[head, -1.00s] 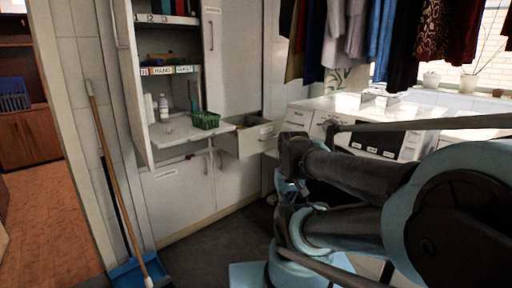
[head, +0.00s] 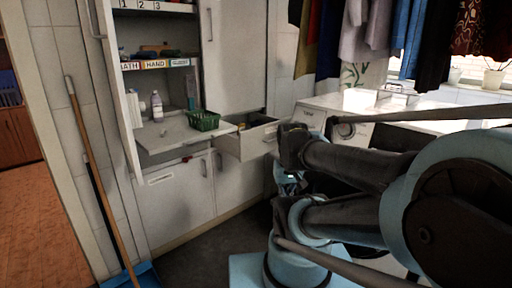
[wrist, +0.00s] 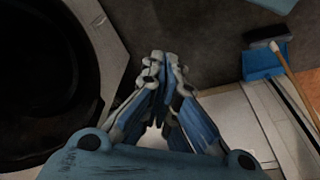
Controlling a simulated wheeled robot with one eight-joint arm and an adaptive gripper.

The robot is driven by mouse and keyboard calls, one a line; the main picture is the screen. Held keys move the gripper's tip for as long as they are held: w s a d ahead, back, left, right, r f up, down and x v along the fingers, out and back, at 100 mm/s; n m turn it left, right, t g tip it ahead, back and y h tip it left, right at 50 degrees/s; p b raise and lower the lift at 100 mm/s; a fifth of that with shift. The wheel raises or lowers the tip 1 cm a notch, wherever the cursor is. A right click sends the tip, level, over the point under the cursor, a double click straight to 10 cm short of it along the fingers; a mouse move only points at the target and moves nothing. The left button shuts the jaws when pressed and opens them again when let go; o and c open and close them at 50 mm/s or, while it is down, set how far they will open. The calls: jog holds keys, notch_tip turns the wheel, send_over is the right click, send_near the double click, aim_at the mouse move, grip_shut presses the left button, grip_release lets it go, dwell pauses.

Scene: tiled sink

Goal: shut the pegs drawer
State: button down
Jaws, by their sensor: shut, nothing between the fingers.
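An open drawer (head: 245,146) juts out of the pale cabinet, right of the fold-down shelf; I take it to be the pegs drawer. Its front is pale with a handle, and something yellowish lies inside. Any label on it is too small to read. My gripper (wrist: 162,57) is shut and empty in the wrist view, above the dark floor. In the head view my arm hides most of the gripper, just right of the drawer and lower. I see no contact with the drawer.
A green basket (head: 203,120) and a white bottle (head: 157,106) stand on the fold-down shelf (head: 170,137). A broom (head: 100,180) leans at the left with a blue dustpan (head: 140,274). The floor before the cabinet is clear.

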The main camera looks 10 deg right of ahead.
jog(key=w+a+r+m+t+y, duration=0.15)
jog(key=w+r+m, duration=0.25)
jog(key=w+m, duration=0.45)
jog(key=w+r+m+t+y, duration=0.1)
jog(key=w+r+m+y, duration=0.15)
jog(key=w+m, duration=0.65)
jog(key=m+t+y, duration=0.1)
jog(key=m+t, duration=0.2)
jog(key=m, duration=0.9)
send_near(254, 150)
jog(key=shift+n+g, duration=0.25)
jog(key=shift+x, duration=2.1)
jog(key=shift+w+a+r, duration=0.15)
